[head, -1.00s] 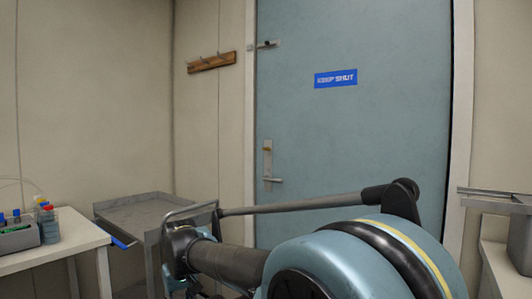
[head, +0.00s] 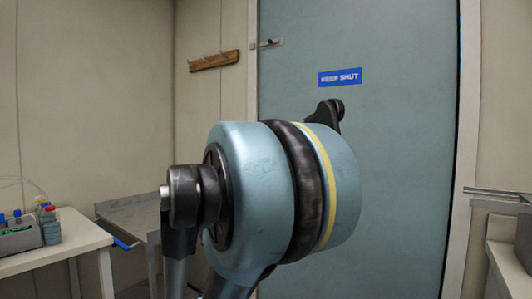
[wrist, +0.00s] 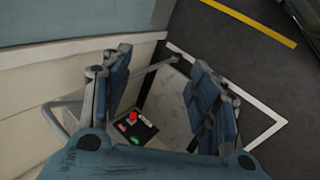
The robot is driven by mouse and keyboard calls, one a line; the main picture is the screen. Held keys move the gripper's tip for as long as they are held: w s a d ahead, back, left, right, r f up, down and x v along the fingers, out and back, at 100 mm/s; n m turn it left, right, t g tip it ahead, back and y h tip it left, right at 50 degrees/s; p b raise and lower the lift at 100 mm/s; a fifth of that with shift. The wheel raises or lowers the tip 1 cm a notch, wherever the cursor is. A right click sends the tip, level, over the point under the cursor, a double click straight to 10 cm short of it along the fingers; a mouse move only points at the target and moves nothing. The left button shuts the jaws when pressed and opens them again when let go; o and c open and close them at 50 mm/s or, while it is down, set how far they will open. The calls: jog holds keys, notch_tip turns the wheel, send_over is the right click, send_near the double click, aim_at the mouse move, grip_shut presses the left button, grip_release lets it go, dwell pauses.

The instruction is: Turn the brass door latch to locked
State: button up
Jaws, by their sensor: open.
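The blue-grey door (head: 400,180) stands shut ahead in the head view, with a blue "KEEP SHUT" sign (head: 340,77). A small metal bolt (head: 266,43) shows at its upper left edge. The brass latch and the lever handle are hidden behind my arm in the head view and do not show in the wrist view. My gripper (wrist: 160,95) is open and empty in the wrist view, its two blue-padded fingers spread apart and pointing down over a trolley. The gripper is not visible in the head view.
The grey trolley (head: 130,213) stands left of the door; in the wrist view a black box with a red button (wrist: 133,117) is below the fingers. A wooden hook rail (head: 213,60) hangs on the wall.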

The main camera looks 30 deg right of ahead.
jog(key=w+d+r+n+t+h, duration=0.1)
jog(key=w+d+r+n+h, duration=0.55)
jog(key=w+d+r, duration=0.65)
jog(key=w+d+r+n+t+h, duration=0.2)
jog(key=w+d+r+n+h, duration=0.2)
jog(key=w+d+r+n, duration=0.85)
jog(key=w+d+r+m, duration=0.1)
jog(key=w+d, duration=0.1)
jog(key=d, duration=0.4)
jog(key=w+d+r+m, duration=0.1)
jog(key=w+d, duration=0.2)
jog(key=d, duration=0.3)
jog(key=shift+d+r, duration=0.3)
jog(key=shift+d, duration=0.05)
jog(key=c, duration=1.1)
